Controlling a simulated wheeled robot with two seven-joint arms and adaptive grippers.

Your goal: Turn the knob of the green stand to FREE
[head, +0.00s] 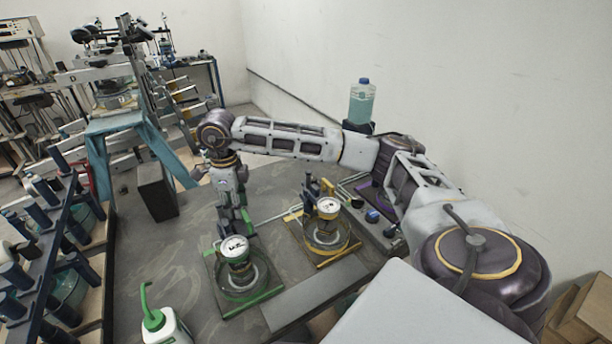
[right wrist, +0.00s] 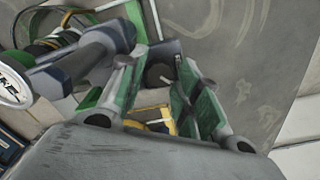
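The green stand (head: 216,279) is on the grey table in the head view, a green-edged base with a round white-topped part (head: 235,250). My right gripper (head: 240,222) reaches down at its back side and partly hides it there. In the right wrist view the two fingers of my right gripper (right wrist: 161,66) are apart. A dark rounded piece (right wrist: 158,74), perhaps the knob, shows between the fingertips; contact cannot be told. The white lettered disc (right wrist: 12,86) is cut off at the left edge. The knob's setting is not readable. My left gripper is out of view.
A yellow stand (head: 328,240) is close to the right of the green one. A green-and-white bottle (head: 166,328) is at the front. A dark rack (head: 55,255) stands at the left, and a dark box (head: 157,190) behind. A bottle of teal liquid (head: 362,104) is at the back right.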

